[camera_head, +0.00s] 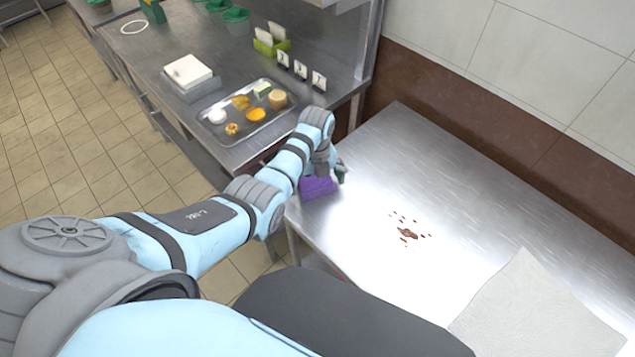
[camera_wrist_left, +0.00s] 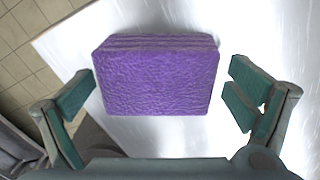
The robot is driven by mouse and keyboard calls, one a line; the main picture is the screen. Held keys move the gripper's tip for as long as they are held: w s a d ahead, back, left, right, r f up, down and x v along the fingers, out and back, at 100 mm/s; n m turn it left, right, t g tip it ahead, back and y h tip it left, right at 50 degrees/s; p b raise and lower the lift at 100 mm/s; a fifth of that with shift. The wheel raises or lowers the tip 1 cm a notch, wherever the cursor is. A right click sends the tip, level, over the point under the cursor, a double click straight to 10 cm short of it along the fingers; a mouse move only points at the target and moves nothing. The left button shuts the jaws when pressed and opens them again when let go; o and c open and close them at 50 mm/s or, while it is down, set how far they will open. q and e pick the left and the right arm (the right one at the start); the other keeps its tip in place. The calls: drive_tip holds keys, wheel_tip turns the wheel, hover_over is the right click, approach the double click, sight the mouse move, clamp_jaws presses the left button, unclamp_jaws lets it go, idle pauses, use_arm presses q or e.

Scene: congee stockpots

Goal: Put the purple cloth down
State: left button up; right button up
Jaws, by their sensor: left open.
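The purple cloth (camera_head: 318,187) is a folded block at the left edge of the steel table (camera_head: 375,150). In the left wrist view the purple cloth (camera_wrist_left: 157,80) lies between the two green-padded fingers, with a gap at each side. My left gripper (camera_head: 330,180) is at the cloth, and its jaws (camera_wrist_left: 160,105) are open. In the head view the arm hides part of the cloth and most of the gripper. From these views the cloth appears to rest on the table top. My right gripper is not in view.
A brown spill (camera_head: 408,233) with scattered spots is on the middle of the table. A pale cloth or sheet (camera_head: 525,310) lies at the front right. A counter at the back left holds a food tray (camera_head: 243,133), number cards (camera_head: 300,69) and a white stack (camera_head: 188,71).

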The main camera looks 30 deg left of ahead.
sight(317, 180)
use_arm(q)
drive_tip(key=shift+r, duration=0.1)
wheel_tip(317, 180, up, 12)
drive_tip(key=p, duration=0.3)
drive_tip(key=shift+r, duration=0.2)
